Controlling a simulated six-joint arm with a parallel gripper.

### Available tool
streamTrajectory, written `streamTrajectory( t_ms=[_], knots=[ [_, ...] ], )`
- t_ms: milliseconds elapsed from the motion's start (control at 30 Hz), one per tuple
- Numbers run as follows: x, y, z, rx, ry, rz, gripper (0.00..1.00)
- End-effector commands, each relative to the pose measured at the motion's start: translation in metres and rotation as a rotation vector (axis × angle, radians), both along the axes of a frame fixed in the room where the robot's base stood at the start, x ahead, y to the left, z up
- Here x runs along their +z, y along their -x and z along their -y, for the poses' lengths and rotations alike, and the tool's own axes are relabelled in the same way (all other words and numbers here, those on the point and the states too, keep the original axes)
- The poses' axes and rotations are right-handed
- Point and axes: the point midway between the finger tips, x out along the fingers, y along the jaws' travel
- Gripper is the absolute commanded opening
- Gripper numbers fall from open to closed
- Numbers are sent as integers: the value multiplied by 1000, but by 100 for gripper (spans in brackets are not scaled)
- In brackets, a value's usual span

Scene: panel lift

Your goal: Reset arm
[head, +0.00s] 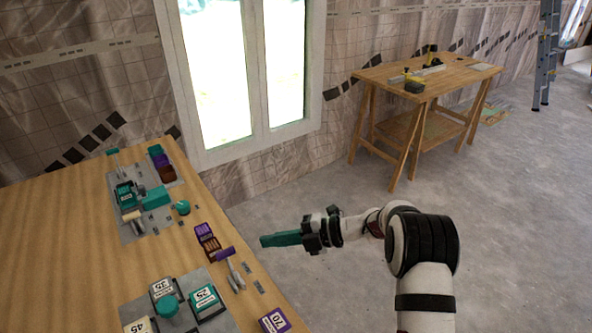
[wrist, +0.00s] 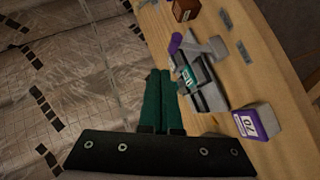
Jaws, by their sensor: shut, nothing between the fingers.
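My gripper (head: 264,241) is shut and empty, with its green fingers closed together. In the head view it hangs in the air just past the right edge of the wooden table (head: 60,220), apart from everything on it. In the wrist view the gripper (wrist: 162,72) shows its two green fingers side by side, pointing up the picture, with the table edge to their right. My white and black arm reaches in from the lower right of the head view.
On the table are a purple-handled tool (head: 226,254), purple and brown blocks (head: 206,237), a grey board with numbered blocks (head: 134,312), a purple block marked 70 (head: 275,320) and a teal tool (head: 156,198). A workbench (head: 430,78) and ladder (head: 545,55) stand farther back. The floor between is clear.

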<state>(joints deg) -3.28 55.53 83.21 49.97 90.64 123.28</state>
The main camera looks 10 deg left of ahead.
Motion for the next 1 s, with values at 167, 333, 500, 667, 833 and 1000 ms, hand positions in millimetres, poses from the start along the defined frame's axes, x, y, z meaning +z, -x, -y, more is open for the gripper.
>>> streamTrajectory(
  t_ms=[167, 333, 500, 667, 833, 1000],
  knots=[
    [67, 72, 34, 377, 150, 598, 0],
    [105, 200, 107, 1120, 266, 1370, 0],
    [93, 294, 174, 1858, 185, 1783, 0],
    [79, 326, 202, 2204, 68, 1875, 0],
    [77, 329, 206, 2244, 47, 1882, 0],
    [78, 329, 205, 2241, 48, 1882, 0]
  ],
)
